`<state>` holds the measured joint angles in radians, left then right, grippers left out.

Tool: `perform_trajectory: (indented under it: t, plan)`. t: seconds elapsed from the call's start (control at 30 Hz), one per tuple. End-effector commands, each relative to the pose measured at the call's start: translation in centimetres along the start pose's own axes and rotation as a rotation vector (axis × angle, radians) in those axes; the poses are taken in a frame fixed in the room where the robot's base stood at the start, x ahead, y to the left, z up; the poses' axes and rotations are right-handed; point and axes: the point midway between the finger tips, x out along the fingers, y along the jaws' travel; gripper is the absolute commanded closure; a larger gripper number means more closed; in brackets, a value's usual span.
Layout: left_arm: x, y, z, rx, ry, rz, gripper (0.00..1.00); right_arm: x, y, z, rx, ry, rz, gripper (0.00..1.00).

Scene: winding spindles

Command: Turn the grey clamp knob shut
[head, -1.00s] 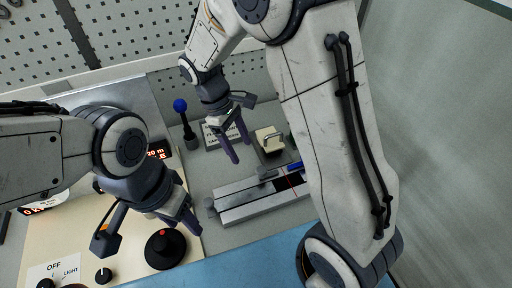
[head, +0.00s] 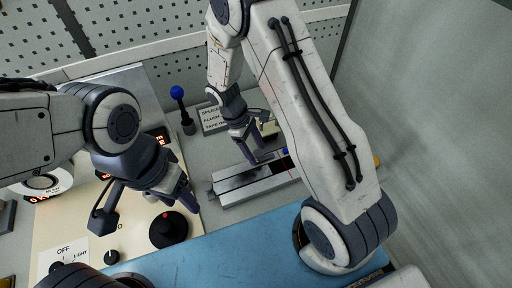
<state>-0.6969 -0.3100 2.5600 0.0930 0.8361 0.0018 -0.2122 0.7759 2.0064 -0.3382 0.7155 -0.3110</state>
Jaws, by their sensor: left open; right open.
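A long grey metal splicing block (head: 245,188) lies on the bench in the middle of the head view. A small grey knob (head: 211,190) sticks out at its left end; I cannot tell for sure that it is the clamp knob. My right gripper (head: 266,150) is open, pointing down over the far side of the block, and hides part of it. I cannot tell whether its fingers touch anything. My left gripper (head: 186,197) is open above the cream panel, left of the block and apart from it.
A black knob with a red mark (head: 168,229) sits just below my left gripper. A blue-ball lever (head: 177,92) and a lettered sign (head: 211,115) stand behind the block. A blue mat (head: 225,258) lies clear in front. My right arm hides the block's right side.

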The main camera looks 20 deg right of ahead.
Motion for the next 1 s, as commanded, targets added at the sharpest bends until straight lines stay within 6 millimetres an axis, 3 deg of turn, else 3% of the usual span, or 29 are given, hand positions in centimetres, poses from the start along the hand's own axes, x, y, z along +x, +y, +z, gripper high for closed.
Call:
perform_trajectory:
  t: [0.23, 0.4, 0.43, 0.77, 1.0]
  plan:
    - [0.0, 0.0, 0.0, 0.0, 0.0, 0.0, 0.5, 0.1, -0.01, 0.0, 0.0, 0.0, 0.0, 0.29]
    - [0.0, 0.0, 0.0, 0.0, 0.0, 0.0, 0.5, 0.07, -0.02, -0.01, 0.0, 0.0, 0.0, 0.94]
    - [0.0, 0.0, 0.0, 0.0, 0.0, 0.0, 0.5, 0.07, -0.02, -0.01, 0.0, 0.0, 0.0, 1.0]
    - [-0.09, 0.01, -0.01, 0.0, 0.0, 0.0, 0.5, 0.02, 0.0, -0.02, 0.033, -0.001, -0.014, 1.0]
    - [-0.36, 0.03, -0.02, 0.0, 0.0, 0.0, 0.5, -0.05, 0.19, -0.02, 0.158, 0.0, -0.066, 1.0]
